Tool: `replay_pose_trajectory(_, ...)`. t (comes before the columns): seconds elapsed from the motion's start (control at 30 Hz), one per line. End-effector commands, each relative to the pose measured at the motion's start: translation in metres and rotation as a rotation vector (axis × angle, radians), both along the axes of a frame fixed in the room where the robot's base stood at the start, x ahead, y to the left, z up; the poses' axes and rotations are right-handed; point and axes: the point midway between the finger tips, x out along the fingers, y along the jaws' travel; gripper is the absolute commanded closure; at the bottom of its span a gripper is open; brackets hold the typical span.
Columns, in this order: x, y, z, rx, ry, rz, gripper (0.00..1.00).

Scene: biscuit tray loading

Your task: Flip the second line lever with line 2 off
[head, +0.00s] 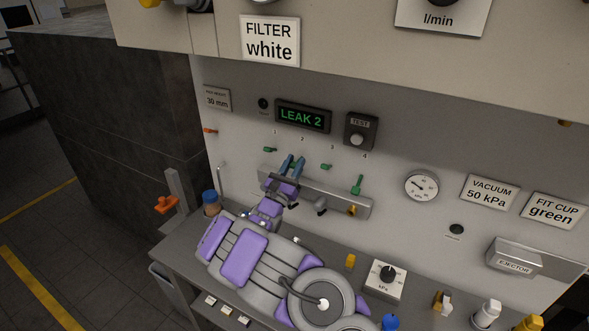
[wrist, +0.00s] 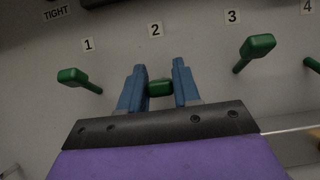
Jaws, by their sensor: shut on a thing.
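The second line lever (wrist: 160,88) is a short green handle below the number 2 on the grey wall panel. My gripper (wrist: 159,80) has its blue fingers shut on this lever, one finger on each side. In the head view my gripper (head: 292,165) reaches up to the panel below the 2, and its fingers mostly hide the lever. Green lever 1 (wrist: 72,76) is to the left. Green lever 3 (wrist: 258,44) and lever 4 (wrist: 313,65) are to the right. The display (head: 302,116) above reads LEAK 2 in green.
A metal manifold bar (head: 335,200) runs just below the levers, close to my gripper. A TEST button box (head: 361,131) is at the display's right. A pressure gauge (head: 421,186) is farther right. An orange-handled post (head: 170,203) and a blue-capped bottle (head: 211,201) stand at left.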

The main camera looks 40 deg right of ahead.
Motion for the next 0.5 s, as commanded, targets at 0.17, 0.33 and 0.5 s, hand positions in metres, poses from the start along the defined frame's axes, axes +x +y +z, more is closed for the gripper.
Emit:
replay_pose_trajectory(0.17,0.0003,0.0007,-0.0044,-0.034,-0.013,0.000,0.99)
replay_pose_trajectory(0.33,0.0003,0.0011,-0.0037,-0.044,-0.015,0.001,0.99)
replay_pose_trajectory(0.5,0.0004,0.0012,-0.0035,-0.043,-0.015,0.001,0.99)
